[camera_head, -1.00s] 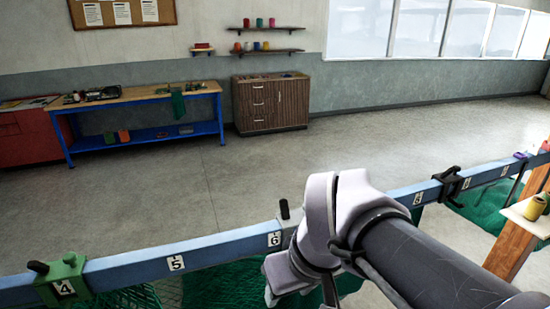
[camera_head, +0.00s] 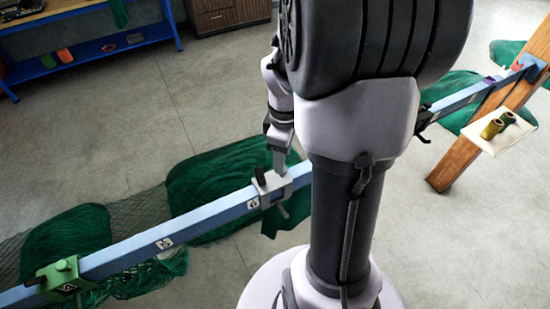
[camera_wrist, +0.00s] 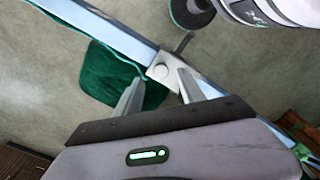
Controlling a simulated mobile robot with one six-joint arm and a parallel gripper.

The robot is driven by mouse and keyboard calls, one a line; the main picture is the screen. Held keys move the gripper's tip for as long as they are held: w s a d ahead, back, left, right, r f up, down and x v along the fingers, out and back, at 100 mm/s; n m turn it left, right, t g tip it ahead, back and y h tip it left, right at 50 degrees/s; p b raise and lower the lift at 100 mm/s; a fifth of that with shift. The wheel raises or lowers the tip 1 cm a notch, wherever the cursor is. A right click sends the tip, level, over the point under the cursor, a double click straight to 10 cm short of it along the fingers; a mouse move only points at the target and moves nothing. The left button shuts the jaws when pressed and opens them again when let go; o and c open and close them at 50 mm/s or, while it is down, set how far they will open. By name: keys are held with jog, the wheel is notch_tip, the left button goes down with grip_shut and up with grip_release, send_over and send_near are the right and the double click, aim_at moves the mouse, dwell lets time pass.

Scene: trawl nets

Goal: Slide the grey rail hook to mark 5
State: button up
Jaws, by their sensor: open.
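The grey rail hook (camera_head: 270,189) sits on the blue rail (camera_head: 213,214), just right of the mark 6 label (camera_head: 253,203). The mark 5 label (camera_head: 165,243) is farther left on the rail. My gripper (camera_head: 280,168) is open, just above the grey hook. In the wrist view the hook (camera_wrist: 163,68) shows between and just beyond the tips of my two open fingers (camera_wrist: 160,79). I cannot tell whether the fingers touch it.
A green hook (camera_head: 62,277) sits on the rail at mark 4. A black hook (camera_head: 422,126) is to the right, partly behind my arm. Green nets (camera_head: 215,180) hang below the rail. A wooden post (camera_head: 463,158) with a small shelf (camera_head: 497,138) stands at right. Rail between marks 5 and 6 is clear.

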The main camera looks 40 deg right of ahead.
jog(key=f, duration=0.3)
jog(key=shift+s+a, duration=0.1)
jog(key=shift+s, duration=0.1)
jog(key=shift+w+f, duration=0.15)
jog(key=shift+f, duration=0.3)
grip_shut()
jog(key=shift+r, duration=0.1)
dwell(0.7)
